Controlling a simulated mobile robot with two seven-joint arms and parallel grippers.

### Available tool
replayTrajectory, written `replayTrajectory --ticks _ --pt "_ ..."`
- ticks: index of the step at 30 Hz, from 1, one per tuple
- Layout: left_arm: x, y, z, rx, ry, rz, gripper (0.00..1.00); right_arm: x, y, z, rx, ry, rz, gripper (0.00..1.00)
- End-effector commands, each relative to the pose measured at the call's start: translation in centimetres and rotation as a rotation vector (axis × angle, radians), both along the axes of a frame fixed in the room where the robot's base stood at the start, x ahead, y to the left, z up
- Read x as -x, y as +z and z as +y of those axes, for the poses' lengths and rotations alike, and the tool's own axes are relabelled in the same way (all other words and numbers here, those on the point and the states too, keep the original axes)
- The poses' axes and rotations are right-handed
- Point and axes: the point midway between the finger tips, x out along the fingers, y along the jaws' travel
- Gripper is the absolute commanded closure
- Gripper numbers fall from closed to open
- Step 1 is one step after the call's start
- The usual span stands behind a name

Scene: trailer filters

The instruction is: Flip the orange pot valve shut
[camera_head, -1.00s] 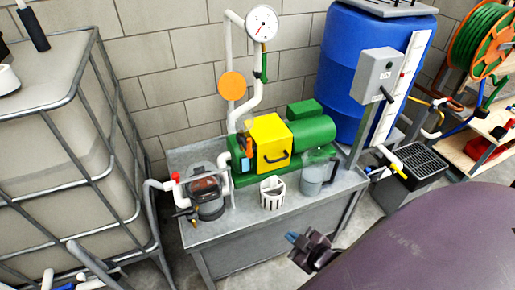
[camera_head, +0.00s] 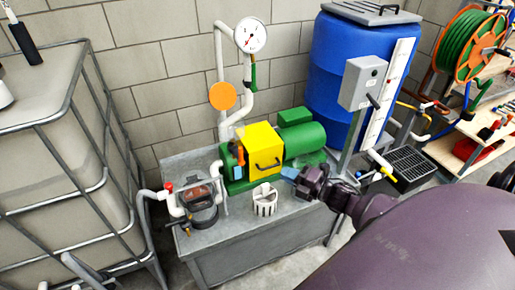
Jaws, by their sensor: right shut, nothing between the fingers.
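The strainer pot (camera_head: 201,214) stands at the left front of the grey bench, dark with a reddish-brown inside. A small orange handle (camera_head: 187,231) hangs low on its front left; it looks like the pot valve, but is too small to tell its position. My right gripper (camera_head: 289,174) reaches in from the right above the bench. Its bluish fingertips are shut and empty, pointing left toward the yellow box, well to the right of the pot. Whether they touch anything there cannot be told. My left gripper is out of view.
A white slotted basket (camera_head: 265,205) stands between pot and gripper. Behind are the yellow box (camera_head: 263,145) and green motor (camera_head: 305,140). A red handle (camera_head: 168,187) sits on the white pipe left of the pot. A caged tank (camera_head: 60,150) stands left, a blue drum (camera_head: 340,65) right.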

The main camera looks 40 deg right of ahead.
Motion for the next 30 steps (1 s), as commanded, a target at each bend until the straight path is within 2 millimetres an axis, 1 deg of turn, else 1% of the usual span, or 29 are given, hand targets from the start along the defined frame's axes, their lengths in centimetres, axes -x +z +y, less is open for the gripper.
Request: replayTrajectory --ticks 5,21,27,30 --pt "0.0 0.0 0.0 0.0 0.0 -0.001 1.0 -1.6 0.1 0.6 -0.002 0.0 -0.002 1.0" --pt "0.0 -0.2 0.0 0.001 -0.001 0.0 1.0 -10.2 0.1 3.8 -0.003 0.0 -0.001 1.0" --pt "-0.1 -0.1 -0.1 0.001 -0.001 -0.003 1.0 -12.2 0.0 4.5 -0.003 -0.001 0.001 1.0" --pt "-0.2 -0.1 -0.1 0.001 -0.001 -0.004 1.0 -12.7 0.0 4.7 -0.003 -0.001 0.001 1.0"
